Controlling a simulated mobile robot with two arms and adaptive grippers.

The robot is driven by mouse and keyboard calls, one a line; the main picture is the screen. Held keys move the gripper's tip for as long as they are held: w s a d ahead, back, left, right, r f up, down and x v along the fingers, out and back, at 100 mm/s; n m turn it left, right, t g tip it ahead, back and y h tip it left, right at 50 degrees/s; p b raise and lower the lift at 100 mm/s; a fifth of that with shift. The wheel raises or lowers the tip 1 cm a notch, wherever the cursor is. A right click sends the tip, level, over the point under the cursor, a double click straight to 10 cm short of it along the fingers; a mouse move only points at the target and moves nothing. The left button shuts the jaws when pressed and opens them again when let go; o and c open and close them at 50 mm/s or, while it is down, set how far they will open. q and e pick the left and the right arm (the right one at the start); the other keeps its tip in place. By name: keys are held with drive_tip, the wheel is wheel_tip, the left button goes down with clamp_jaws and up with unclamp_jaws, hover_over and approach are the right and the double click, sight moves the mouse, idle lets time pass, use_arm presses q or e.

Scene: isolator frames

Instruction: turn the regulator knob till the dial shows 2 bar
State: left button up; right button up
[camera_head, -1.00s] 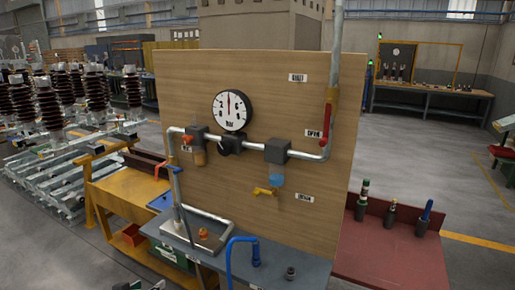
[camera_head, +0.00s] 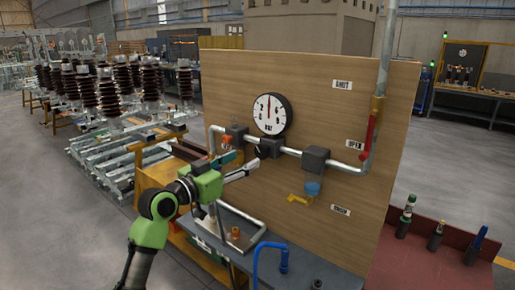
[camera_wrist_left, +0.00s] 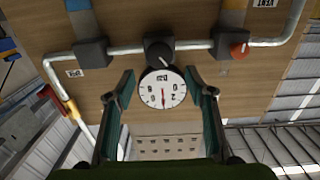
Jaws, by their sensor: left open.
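The round white dial (camera_head: 270,114) is mounted on the wooden board; its red needle points straight up, between the 2 and the 6. The black regulator knob (camera_head: 265,149) sits on the pipe just below it. In the left wrist view the dial (camera_wrist_left: 162,92) appears upside down with its needle pointing down, and the knob (camera_wrist_left: 158,52) shows above it. My left gripper (camera_head: 243,163) is open and empty, just left of and in front of the knob. In the wrist view its fingers (camera_wrist_left: 160,73) stand either side of the dial. I see no contact with the knob.
The pipe carries an orange-knobbed valve (camera_head: 227,140) left of the knob and a dark block (camera_head: 315,158) to its right. A red lever (camera_head: 370,130) and a yellow tap (camera_head: 297,199) are further right.

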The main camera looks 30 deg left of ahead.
sight(260, 151)
use_arm(q)
drive_tip(key=w, duration=0.2)
drive_tip(key=w+p, duration=0.1)
drive_tip(key=w, duration=0.1)
drive_tip(key=w+p, duration=0.1)
drive_tip(key=w, duration=0.2)
drive_tip(key=shift+d, duration=0.3)
use_arm(e)
drive_tip(key=shift+d+r, duration=0.25)
drive_tip(key=shift+r, duration=0.4)
drive_tip(key=shift+d+r, duration=0.25)
drive_tip(key=shift+r, duration=0.35)
use_arm(q)
drive_tip(key=c, duration=1.1)
